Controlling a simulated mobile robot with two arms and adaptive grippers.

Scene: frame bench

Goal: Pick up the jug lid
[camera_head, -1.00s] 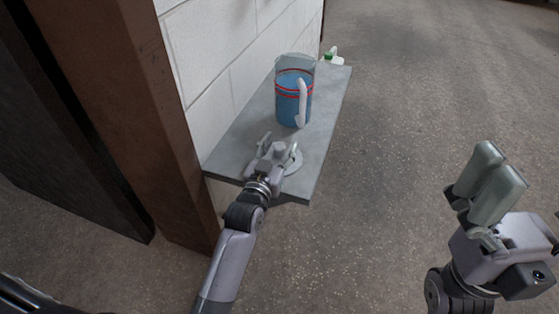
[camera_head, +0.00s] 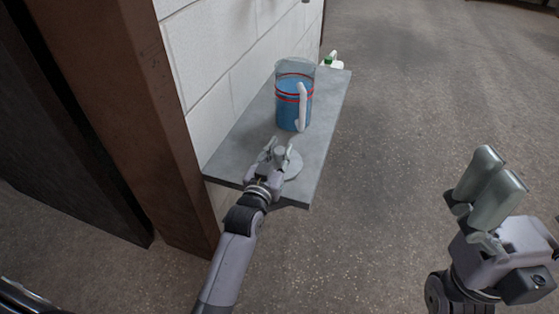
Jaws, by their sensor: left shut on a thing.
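The jug lid (camera_head: 294,166) is a pale grey disc with a raised knob, low over the near end of the grey shelf. My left gripper (camera_head: 277,152) is shut on the lid's knob, and its fingers and palm hide part of the lid. I cannot tell whether the lid touches the shelf. The clear jug (camera_head: 291,110), with blue contents, red bands and a white handle, stands upright and open just behind. My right gripper (camera_head: 490,180) is empty at the right, well away from the shelf, its two fingers side by side.
The grey shelf (camera_head: 230,155) runs along a white block wall (camera_head: 225,60). A brown post (camera_head: 125,120) stands left of its near end. A small white and green bottle (camera_head: 332,61) is at the far end. Open floor lies to the right.

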